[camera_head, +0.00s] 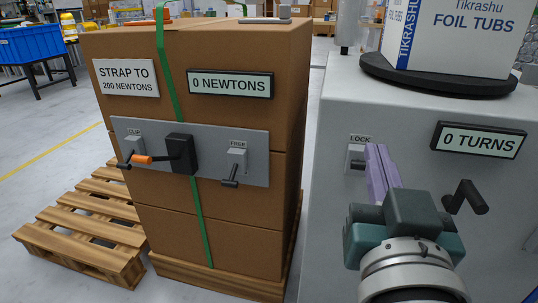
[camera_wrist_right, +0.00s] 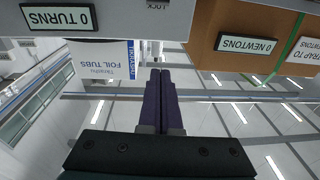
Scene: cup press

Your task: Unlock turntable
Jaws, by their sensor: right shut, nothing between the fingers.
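The turntable (camera_head: 437,86) is a dark round disc on top of the grey machine cabinet, and it carries a white and blue foil tubs box (camera_head: 455,35). The lock switch (camera_head: 355,158) sits under a LOCK label on the cabinet front. My right gripper (camera_head: 375,150) has its purple fingers shut and empty, with the tips just right of the switch. I cannot tell whether they touch it. In the right wrist view the shut fingers (camera_wrist_right: 157,75) point towards the LOCK label (camera_wrist_right: 157,4), and the switch itself is not visible. My left gripper is not in view.
A crank (camera_head: 466,198) sticks out right of my right gripper, below the "0 TURNS" display (camera_head: 478,140). Left stands a strapped carton stack (camera_head: 240,235) with a lever panel (camera_head: 215,150) and "0 NEWTONS" display (camera_head: 230,84). An empty pallet (camera_head: 85,235) lies further left.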

